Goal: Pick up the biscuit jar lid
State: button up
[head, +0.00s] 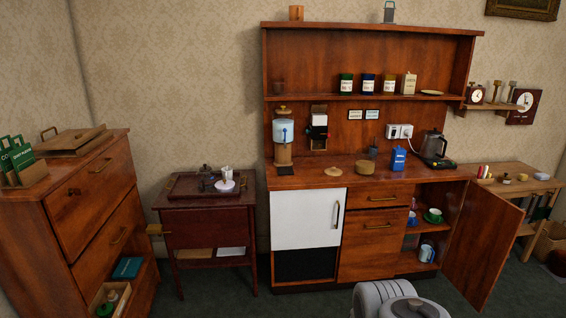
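A small, flat, round, light-wood lid (333,171) with a little knob lies on the wooden counter (310,178), above the white cupboard door. It looks like the biscuit jar lid. A short, round, tan container (365,167) stands just to its right, apart from it; I cannot tell whether it is the biscuit jar. Grey rounded links of my arm show at the bottom edge, well in front of the cabinet. My gripper is not in view.
An open cupboard door (482,255) juts out at right. Dark floor in front of the cabinet looks clear.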

aim_at(334, 172)
jog(key=u, duration=0.15)
jog(key=i, duration=3.25)
jog(key=u, duration=0.15)
